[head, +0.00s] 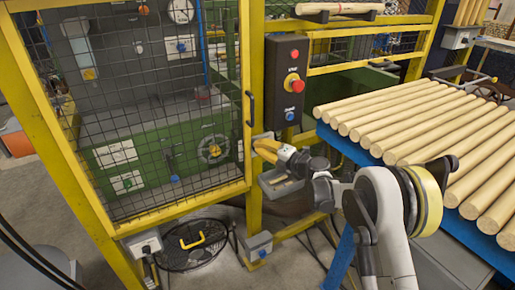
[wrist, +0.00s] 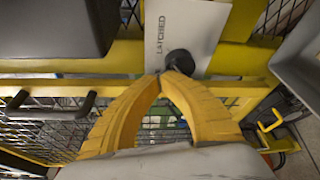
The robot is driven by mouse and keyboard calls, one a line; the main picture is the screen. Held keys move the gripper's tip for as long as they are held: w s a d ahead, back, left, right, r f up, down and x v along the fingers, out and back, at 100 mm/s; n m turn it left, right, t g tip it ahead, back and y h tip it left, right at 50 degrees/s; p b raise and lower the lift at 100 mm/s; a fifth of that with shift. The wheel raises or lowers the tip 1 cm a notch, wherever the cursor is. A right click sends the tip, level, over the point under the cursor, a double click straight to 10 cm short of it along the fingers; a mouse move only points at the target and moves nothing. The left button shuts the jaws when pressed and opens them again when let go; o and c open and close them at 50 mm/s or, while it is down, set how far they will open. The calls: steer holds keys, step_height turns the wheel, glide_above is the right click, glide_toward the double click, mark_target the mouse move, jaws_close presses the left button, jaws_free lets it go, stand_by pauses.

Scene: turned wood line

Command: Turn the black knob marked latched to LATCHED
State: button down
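The black knob (wrist: 180,62) sits on a white plate (wrist: 185,25) marked LATCHED in the wrist view. The lettering reads sideways, to the left of the knob. My gripper (wrist: 160,75) has two yellow fingers whose tips meet just at the knob's lower left. Nothing shows between them; whether they touch the knob I cannot tell. In the head view my gripper (head: 258,147) is at the yellow post right of the mesh door (head: 150,110), and it hides the knob.
A black control box (head: 287,80) with red buttons is above my gripper. A black door handle (head: 250,108) is beside it and a grey tray (head: 280,186) below. A blue-edged table of wooden rods (head: 420,120) stands right. A black basket (head: 190,245) lies on the floor.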

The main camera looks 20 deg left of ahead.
steer(key=shift+w+d+r, duration=0.2)
steer(key=shift+w+d, duration=0.3)
steer(key=shift+w, duration=0.05)
stand_by(0.5)
